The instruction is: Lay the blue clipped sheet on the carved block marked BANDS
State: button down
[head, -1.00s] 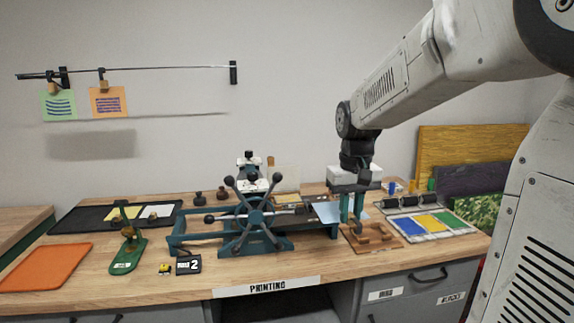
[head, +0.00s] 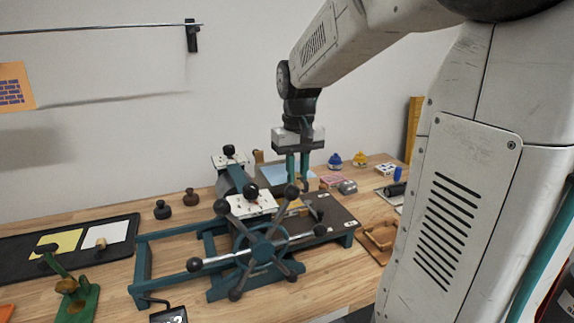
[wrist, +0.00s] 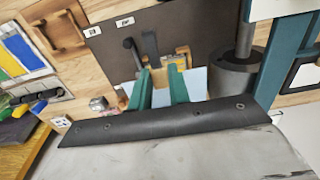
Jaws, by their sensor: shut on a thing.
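My gripper (head: 298,184) points down above the far side of the dark press bed in the head view. The light blue sheet (head: 275,172) shows behind and beside its fingers. In the wrist view my gripper (wrist: 160,72) is shut on the blue clipped sheet, whose blue part (wrist: 196,84) shows beside the right finger; the clip itself is hard to make out. A carved wooden piece (head: 378,237) lies right of the press, partly hidden by my arm; it also shows in the wrist view (wrist: 54,38). I cannot read BANDS on any block.
The press with its spoked wheel (head: 262,245) stands below and in front of my gripper. Its dark bed (head: 335,214) bears small white labels. A blue pot (head: 334,160) and a yellow pot (head: 360,159) stand behind. A black tray (head: 20,248) lies at left.

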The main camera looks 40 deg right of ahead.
jog(key=shift+a+f, duration=0.1)
jog(key=shift+f, duration=4.6)
jog(key=shift+s+a, duration=0.1)
jog(key=shift+s, duration=0.15)
jog(key=shift+f, duration=0.15)
jog(key=c, duration=1.2)
grip_release()
jog(key=shift+c, duration=0.2)
jog(key=shift+r, duration=4)
